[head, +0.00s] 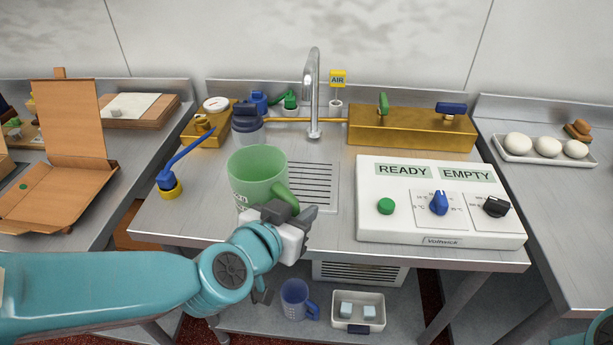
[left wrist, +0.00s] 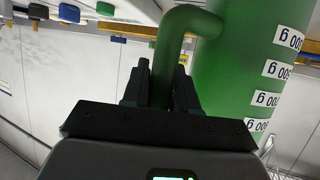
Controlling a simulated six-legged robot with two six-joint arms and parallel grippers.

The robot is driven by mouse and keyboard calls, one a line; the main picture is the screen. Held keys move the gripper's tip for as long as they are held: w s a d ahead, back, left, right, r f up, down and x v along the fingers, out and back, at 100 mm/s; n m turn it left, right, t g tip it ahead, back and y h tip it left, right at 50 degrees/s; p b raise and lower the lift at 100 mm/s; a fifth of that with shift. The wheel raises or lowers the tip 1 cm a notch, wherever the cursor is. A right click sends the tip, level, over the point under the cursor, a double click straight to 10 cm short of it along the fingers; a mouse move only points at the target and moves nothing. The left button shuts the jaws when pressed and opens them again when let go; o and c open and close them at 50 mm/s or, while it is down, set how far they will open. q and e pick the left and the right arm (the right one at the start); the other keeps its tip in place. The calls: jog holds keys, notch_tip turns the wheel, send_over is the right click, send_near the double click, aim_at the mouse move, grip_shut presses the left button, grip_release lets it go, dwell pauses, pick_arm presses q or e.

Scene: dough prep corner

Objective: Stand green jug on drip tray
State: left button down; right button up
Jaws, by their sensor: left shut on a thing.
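The green jug (head: 257,170) is upright in the head view, in front of the tap and at the left side of the slotted drip tray (head: 318,187). The jug hides part of the tray's left side. I cannot tell whether the jug's base touches anything. My left gripper (head: 290,214) is shut on the jug's handle, on its near right side. In the left wrist view the handle runs between the fingers of the gripper (left wrist: 160,92), and the jug's body (left wrist: 235,70) with white gram labels is at right. My right gripper is not in view.
The tap (head: 313,95) rises behind the tray. A white control box (head: 440,225) reading READY and EMPTY stands to the right. A blue-lidded container (head: 247,125) is close behind the jug; a blue-spouted bottle (head: 170,187) stands left. A blue mug (head: 295,299) is on the lower shelf.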

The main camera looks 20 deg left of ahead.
pick_arm(q)
jog(key=shift+r, duration=0.3)
jog(key=w+r+p+x, duration=0.1)
jog(key=r+p+x, duration=0.2)
jog(key=x, duration=1.5)
jog(key=shift+d, duration=0.15)
